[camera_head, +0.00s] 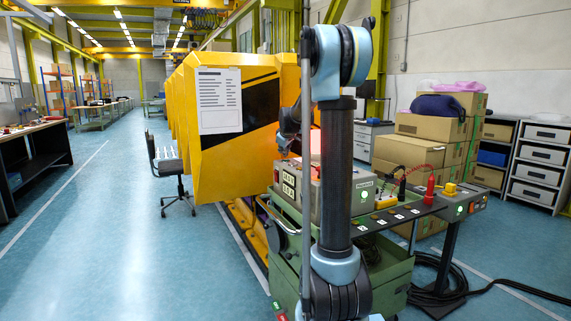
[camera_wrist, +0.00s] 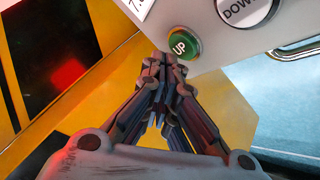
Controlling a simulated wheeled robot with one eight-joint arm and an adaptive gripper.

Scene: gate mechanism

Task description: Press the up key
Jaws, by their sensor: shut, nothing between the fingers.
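The up key is a round green button (camera_wrist: 183,43) marked "UP" on a pale panel (camera_wrist: 215,45) in the wrist view. My gripper (camera_wrist: 160,62) is shut and empty, its fingertips just below and left of the green button in the picture. I cannot tell whether the fingertips touch it. A round white "DOWN" key (camera_wrist: 246,10) sits to the right of the green one, cut by the top edge. In the head view my arm hides the gripper and the keys.
A yellow machine housing (camera_head: 183,120) stands behind and left of my arm. A green cart (camera_head: 395,275) carries a grey control box (camera_head: 290,185). A narrow dark shelf (camera_head: 385,215) extends right. Boxes (camera_head: 415,150) stand behind.

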